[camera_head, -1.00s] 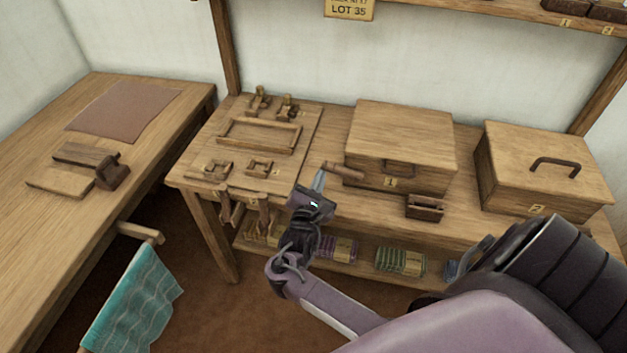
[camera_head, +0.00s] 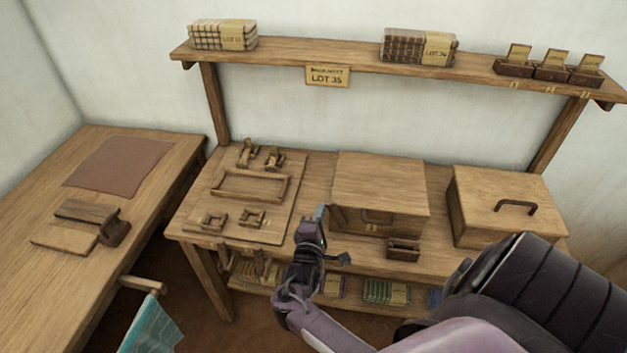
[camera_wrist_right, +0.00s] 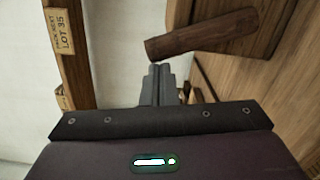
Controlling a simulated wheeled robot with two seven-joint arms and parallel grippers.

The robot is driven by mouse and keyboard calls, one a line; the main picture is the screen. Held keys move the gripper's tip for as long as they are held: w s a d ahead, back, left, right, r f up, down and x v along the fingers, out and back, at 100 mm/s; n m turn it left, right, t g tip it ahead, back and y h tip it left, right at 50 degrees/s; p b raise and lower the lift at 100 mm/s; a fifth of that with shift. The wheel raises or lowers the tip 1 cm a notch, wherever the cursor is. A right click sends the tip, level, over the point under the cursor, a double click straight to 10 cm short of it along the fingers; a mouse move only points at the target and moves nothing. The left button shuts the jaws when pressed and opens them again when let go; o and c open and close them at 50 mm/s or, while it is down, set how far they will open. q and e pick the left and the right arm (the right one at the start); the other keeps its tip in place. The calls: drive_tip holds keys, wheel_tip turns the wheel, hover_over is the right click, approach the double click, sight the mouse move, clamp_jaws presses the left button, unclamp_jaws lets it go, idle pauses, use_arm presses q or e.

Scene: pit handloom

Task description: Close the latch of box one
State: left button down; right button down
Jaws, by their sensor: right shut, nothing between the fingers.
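Box one (camera_head: 381,180) is a closed wooden box on the bench, with a small "1" label on its front. Its latch seems to be the dark wooden bar at the front left corner, partly hidden by my gripper in the head view. In the right wrist view the bar (camera_wrist_right: 203,33) sticks out at a slant from the box. My right gripper (camera_head: 320,209) is shut and empty, by the box's front left corner. In the wrist view its fingertips (camera_wrist_right: 157,68) are just below the bar's free end; I cannot tell whether they touch. My left gripper is not in view.
Box two (camera_head: 490,190) stands to the right. A small wooden holder (camera_head: 403,249) sits before box one. A board with wooden parts (camera_head: 250,188) lies to the left. A shelf (camera_head: 330,57) runs above, and another table (camera_head: 60,290) stands at far left.

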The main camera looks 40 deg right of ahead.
sight(330, 211)
drive_tip(key=s+d+m+p, duration=0.1)
drive_tip(key=s+r+m+p, duration=0.1)
drive_tip(key=m, duration=0.1)
drive_tip(key=shift+d+r+m, duration=0.3)
drive_tip(key=shift+d, duration=0.05)
drive_tip(key=shift+s+d+r+p, duration=0.1)
drive_tip(key=shift+s+d+p, duration=0.2)
drive_tip(key=shift+p, duration=0.2)
drive_tip(key=shift+s, duration=0.1)
